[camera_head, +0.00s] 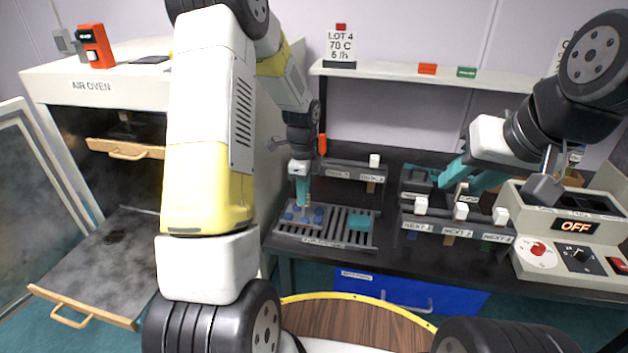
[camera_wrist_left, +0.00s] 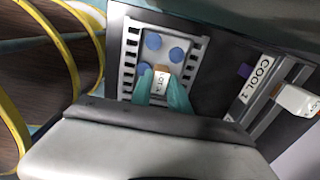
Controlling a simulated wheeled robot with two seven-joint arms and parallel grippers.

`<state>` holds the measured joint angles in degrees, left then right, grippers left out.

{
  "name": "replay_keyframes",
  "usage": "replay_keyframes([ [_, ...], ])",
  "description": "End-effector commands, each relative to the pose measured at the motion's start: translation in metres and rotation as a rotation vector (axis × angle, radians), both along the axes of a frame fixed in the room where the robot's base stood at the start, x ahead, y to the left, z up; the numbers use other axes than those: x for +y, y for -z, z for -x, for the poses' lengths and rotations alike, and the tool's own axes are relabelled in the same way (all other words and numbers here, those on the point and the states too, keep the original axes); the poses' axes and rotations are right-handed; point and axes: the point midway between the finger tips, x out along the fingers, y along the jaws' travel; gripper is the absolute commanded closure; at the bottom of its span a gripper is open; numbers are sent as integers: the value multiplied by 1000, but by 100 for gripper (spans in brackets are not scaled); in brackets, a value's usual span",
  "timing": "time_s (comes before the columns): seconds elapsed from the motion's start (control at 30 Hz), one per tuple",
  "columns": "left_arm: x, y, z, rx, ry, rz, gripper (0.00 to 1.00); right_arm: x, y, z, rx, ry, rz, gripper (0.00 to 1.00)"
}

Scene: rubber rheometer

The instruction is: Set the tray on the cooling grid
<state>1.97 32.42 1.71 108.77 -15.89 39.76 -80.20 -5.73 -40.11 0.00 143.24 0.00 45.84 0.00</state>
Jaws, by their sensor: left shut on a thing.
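My left gripper (camera_head: 303,200) points down over the left part of the cooling grid (camera_head: 345,241). In the left wrist view its teal fingers (camera_wrist_left: 163,98) are shut on the tray's upright grip, which has a LOT A label (camera_wrist_left: 160,82). The tray (camera_wrist_left: 167,52) is pale grey and carries blue discs; some of it is hidden behind the fingers. The tray looks level within the outline of the slotted grid (camera_wrist_left: 197,49); I cannot tell whether it touches the slats. My right gripper (camera_head: 470,177) has its teal fingers apart and empty, above the racks at right.
The air oven (camera_head: 110,87) stands open at left with a drawer-like shelf pulled out. COOL and NEXT racks (camera_head: 455,226) stand behind and right. A machine reading OFF (camera_head: 575,227) is at far right.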

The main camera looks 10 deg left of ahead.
Motion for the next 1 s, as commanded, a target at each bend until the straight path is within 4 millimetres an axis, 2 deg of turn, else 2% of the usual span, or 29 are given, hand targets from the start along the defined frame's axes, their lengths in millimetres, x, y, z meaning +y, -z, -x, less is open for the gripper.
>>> replay_keyframes([
  [0.07, 0, 3, 0, 1, 0, 0, 100, 0, 0, 0, 0, 0, 0, 64],
  [0.1, 0, 3, 0, 1, 0, 0, 73, 0, 0, 0, 0, 0, 0, 64],
  [0.2, 0, 2, 0, 1, 0, 0, 57, 0, 0, 0, 0, 0, 0, 64],
  [0.47, 0, 2, 0, 0, 0, 0, 57, 0, 0, 0, 0, 0, 0, 64],
  [0.6, 0, -5, 0, -1, -1, 0, 57, 0, 0, 0, 0, 0, 0, 64],
  [0.73, 1, -26, -1, -4, -2, 0, 57, 0, 0, 0, 0, 0, 0, 64],
  [1.0, 0, -84, -1, -4, 0, 0, 57, 0, 0, 0, 0, 0, 0, 64],
])
